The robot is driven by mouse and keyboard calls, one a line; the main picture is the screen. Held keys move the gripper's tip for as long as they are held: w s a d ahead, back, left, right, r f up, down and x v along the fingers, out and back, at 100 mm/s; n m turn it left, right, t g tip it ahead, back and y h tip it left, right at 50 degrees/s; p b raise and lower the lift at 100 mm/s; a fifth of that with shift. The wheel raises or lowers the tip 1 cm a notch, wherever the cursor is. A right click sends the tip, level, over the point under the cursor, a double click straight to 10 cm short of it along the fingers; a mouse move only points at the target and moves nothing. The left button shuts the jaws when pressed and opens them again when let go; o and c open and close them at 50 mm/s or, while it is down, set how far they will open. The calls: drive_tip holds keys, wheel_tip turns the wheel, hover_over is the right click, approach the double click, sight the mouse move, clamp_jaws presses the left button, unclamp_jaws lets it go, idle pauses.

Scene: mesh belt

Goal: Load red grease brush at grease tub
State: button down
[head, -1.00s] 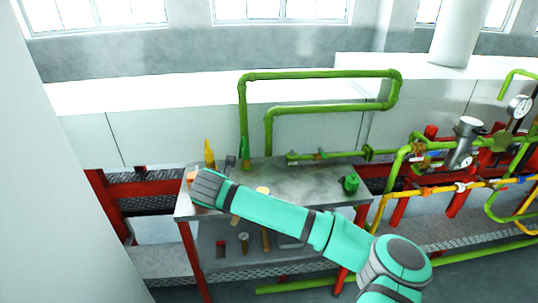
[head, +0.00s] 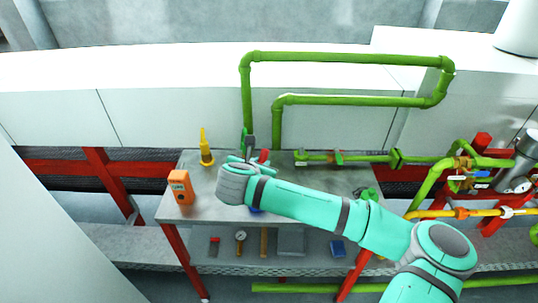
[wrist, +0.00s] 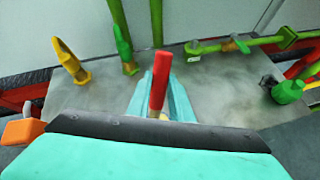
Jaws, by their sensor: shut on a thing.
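My gripper (head: 250,160) is over the workbench (head: 205,210), left of its middle. In the wrist view its teal fingers (wrist: 160,88) are shut on the red grease brush (wrist: 158,82). The red handle points up and away from the wrist. I cannot make out the grease tub clearly. A bit of blue (head: 256,210) shows under my arm.
Green pipes (head: 247,90) rise at the back. A green can (head: 366,193) is at the right. The lower shelf holds a gauge (head: 240,236) and other items.

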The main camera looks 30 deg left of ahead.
drive_tip(key=shift+w+f, duration=0.15)
wheel_tip(320, 180, down, 2)
drive_tip(key=shift+f, duration=1.8)
drive_tip(key=shift+f, duration=0.65)
idle(0.4)
drive_tip(key=shift+d, duration=0.1)
drive_tip(key=shift+r, duration=0.1)
